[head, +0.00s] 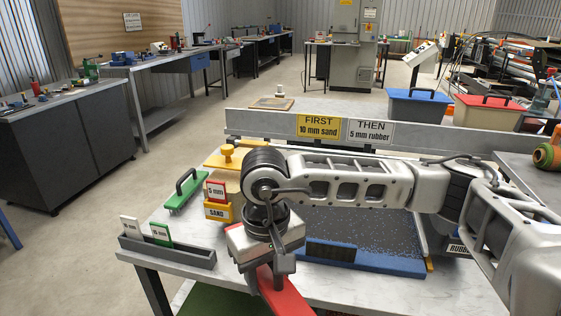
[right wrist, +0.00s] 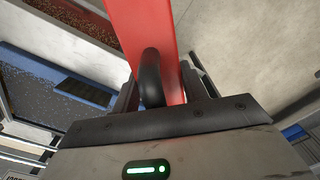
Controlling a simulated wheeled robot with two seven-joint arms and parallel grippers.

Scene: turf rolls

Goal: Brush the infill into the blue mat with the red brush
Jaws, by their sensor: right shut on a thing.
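The blue mat (head: 385,263) lies on the marble-topped table, with a dark, pale-speckled surface inside its blue edge. Part of it is hidden behind my right arm. It also shows at the left of the right wrist view (right wrist: 87,92). My right gripper (head: 270,277) is at the table's front edge, to the left of and nearer than the mat. It is shut on the red brush (head: 288,294), seen as a long red body with a dark loop in the right wrist view (right wrist: 139,25). The brush is apart from the mat; its bristles are not visible. My left gripper is not in view.
A sign board (head: 290,127) reads "FIRST 10 mm sand, THEN 5 mm rubber".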

